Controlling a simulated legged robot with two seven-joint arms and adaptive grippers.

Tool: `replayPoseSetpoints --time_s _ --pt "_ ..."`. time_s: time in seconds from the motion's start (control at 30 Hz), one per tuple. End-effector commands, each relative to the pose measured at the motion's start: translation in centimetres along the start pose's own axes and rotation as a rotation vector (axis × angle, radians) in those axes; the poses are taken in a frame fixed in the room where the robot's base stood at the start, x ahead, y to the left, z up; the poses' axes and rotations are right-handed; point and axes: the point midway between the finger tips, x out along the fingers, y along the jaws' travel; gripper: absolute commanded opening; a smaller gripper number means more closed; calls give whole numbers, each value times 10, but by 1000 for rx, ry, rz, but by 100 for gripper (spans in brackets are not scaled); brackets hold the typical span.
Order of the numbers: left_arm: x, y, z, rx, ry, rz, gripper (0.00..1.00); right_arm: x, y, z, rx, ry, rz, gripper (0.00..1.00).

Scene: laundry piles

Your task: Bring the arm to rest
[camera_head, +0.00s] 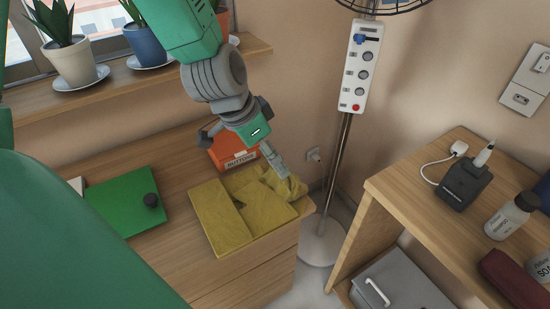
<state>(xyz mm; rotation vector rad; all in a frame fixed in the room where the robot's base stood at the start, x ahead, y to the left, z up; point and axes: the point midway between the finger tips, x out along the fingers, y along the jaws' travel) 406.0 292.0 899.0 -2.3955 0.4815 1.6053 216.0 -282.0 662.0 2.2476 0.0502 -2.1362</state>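My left arm comes down from the upper left. Its gripper (283,170) is just above or touching the far right part of a yellow cloth (222,217). The cloth lies on the wooden cabinet top, with a flat folded part at the left and a crumpled part at the right. The gripper is seen nearly edge-on, so its finger opening and any grip on the cloth cannot be made out. My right gripper is not in view.
An orange box (228,152) stands behind the cloth. A fan stand (338,170) rises behind the cabinet's right end. A wooden shelf (400,180) holds a charger and bottles. Potted plants line the sill.

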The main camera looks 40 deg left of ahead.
Motion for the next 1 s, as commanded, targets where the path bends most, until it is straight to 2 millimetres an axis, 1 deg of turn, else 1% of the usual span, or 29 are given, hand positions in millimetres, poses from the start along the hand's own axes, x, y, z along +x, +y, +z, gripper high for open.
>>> replayPoseSetpoints --time_s 0.03,0.13,0.73,0.83,1.0 --pt "-6 0 0 0 1 -1 100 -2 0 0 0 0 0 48" --pt "-12 0 0 -1 -1 1 100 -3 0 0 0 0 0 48" --pt "-13 0 0 -1 -1 1 100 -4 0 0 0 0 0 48" --pt "-23 0 -4 -1 -1 1 100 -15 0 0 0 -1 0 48" --pt "-53 0 -16 -1 0 1 100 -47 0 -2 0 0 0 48"
